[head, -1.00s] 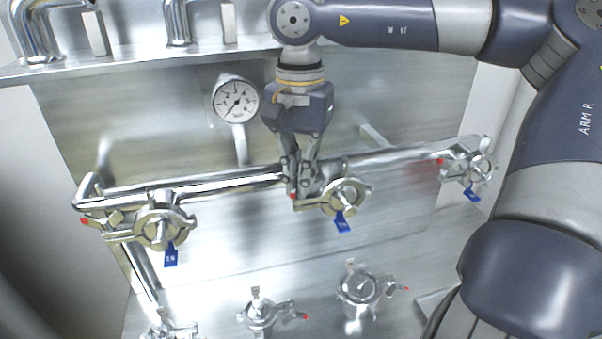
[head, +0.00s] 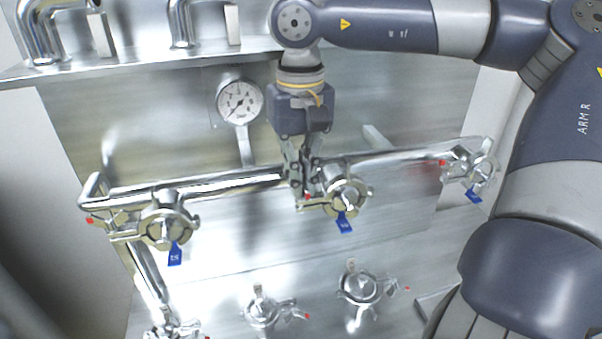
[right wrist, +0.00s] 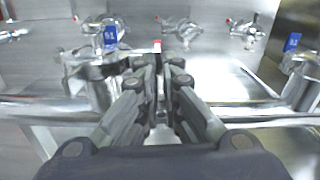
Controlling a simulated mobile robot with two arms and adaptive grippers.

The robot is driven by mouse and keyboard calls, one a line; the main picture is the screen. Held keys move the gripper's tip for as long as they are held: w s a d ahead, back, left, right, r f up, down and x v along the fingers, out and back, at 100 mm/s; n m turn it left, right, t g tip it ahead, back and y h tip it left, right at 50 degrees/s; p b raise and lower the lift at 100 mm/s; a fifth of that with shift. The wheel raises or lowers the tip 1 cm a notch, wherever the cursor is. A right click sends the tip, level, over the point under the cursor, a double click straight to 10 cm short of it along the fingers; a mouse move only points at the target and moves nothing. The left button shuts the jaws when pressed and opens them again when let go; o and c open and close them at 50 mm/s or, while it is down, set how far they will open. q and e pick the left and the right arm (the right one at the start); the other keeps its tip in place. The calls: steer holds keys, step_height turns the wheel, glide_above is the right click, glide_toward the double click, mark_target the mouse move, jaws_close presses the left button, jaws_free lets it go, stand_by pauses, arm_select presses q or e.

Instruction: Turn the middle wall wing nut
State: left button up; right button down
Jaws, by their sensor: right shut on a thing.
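The middle wall clamp (head: 345,197) sits on the horizontal pipe, with a blue tag (head: 345,224) hanging below it. Its wing nut (head: 307,198), with a red tip, is on the clamp's left side and partly hidden by my fingers. My right gripper (head: 304,188) points down from above and is shut on the wing nut. In the right wrist view the fingers (right wrist: 162,68) are close together, with the red tip just past them; the middle clamp (right wrist: 90,72) is at their left. My left gripper is not in view.
Other wall clamps sit at the left (head: 168,226) and right (head: 481,168) of the pipe (head: 210,185). Several clamps (head: 360,288) stand lower down. A pressure gauge (head: 240,102) is just left of my right gripper, and a shelf edge (head: 130,60) is above.

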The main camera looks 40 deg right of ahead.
stand_by(0.5)
steer(key=c, duration=1.8)
jaws_free()
step_height(320, 180, up, 12)
steer(key=shift+f, duration=0.1)
